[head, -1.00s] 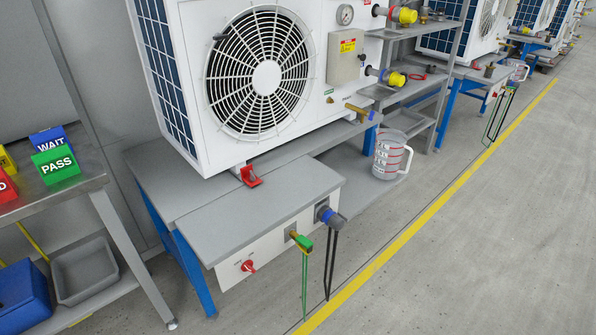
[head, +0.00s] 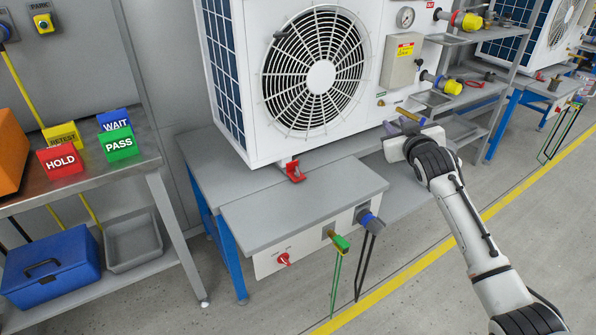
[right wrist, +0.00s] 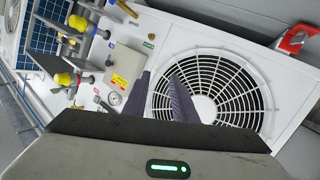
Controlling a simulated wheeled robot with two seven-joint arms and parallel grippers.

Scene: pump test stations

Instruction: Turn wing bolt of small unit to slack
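The white fan unit (head: 345,20) stands on a grey bench, and its fan fills much of the right wrist view (right wrist: 215,90). A red clamp-like piece (head: 293,171) sits at the unit's front foot; a red part at the upper right of the right wrist view (right wrist: 297,40) looks like the same piece. I cannot make out its wings or tell whether it is the wing bolt. My right gripper (head: 402,124) is in front of the unit's lower right corner, right of the red piece and apart from it. Its dark fingers (right wrist: 162,85) are parted and empty. My left gripper is out of view.
A grey ledge (head: 300,205) with a red knob (head: 284,259) and a green-handled valve (head: 340,242) juts out below the unit. A steel table (head: 80,185) with coloured sign blocks stands at left. The floor at right is open.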

